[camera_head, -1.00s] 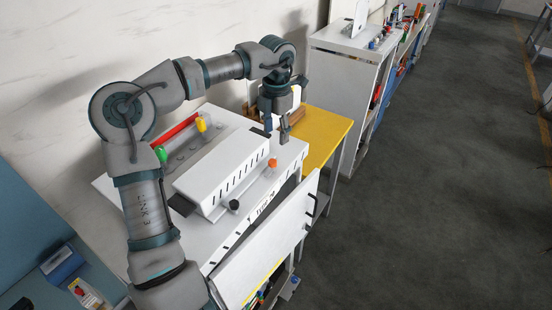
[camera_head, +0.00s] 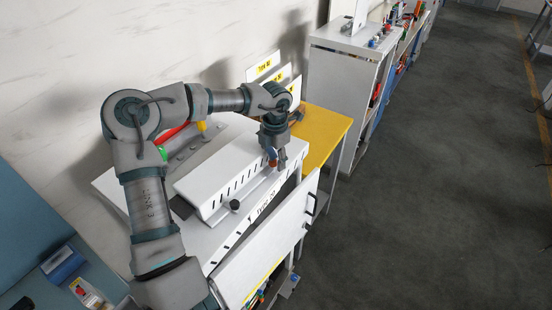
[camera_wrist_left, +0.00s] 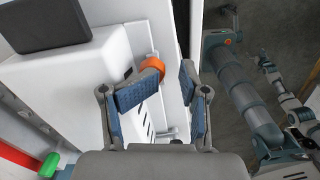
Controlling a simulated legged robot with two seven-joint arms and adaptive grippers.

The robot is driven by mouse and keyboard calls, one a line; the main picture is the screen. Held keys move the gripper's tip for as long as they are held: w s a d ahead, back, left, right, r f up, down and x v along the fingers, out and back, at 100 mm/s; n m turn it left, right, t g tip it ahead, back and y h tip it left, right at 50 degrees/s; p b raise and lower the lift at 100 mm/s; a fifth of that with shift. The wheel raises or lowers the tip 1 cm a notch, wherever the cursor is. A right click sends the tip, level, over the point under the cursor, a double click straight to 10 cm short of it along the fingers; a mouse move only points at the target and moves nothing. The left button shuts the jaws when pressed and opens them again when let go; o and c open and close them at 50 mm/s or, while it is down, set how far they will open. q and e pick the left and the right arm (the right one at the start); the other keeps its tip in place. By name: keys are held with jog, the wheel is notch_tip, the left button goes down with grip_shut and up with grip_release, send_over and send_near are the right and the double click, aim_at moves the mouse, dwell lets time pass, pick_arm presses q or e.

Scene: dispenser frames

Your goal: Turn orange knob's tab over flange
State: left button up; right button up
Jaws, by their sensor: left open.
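The orange knob (camera_wrist_left: 152,67) shows in the left wrist view, on a white surface beside a raised white housing. My left gripper (camera_wrist_left: 170,76) is open there, its two blue-padded fingers pointing at the white surface. The knob is close to the tip of the left-hand finger, which covers part of it; I cannot tell whether they touch. In the head view my left gripper (camera_head: 272,160) is over the right end of the dispenser (camera_head: 215,240) and mostly hides the knob. The knob's tab and the flange cannot be made out clearly.
A black knob (camera_head: 234,205) stands at the housing's front. A white panel (camera_head: 268,240) hangs in front, and a yellow table (camera_head: 328,130) adjoins right. Another grey arm of mine (camera_wrist_left: 240,95) shows in the wrist view.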

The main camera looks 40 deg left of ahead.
pick_arm(q)
jog(key=shift+s+a+f, duration=0.1)
jog(key=shift+a+f, duration=0.05)
jog(key=shift+a, duration=0.35)
grip_shut()
jog(key=shift+d, duration=0.3)
pick_arm(e)
jog(key=shift+s+a, duration=0.1)
jog(key=shift+a, duration=0.4)
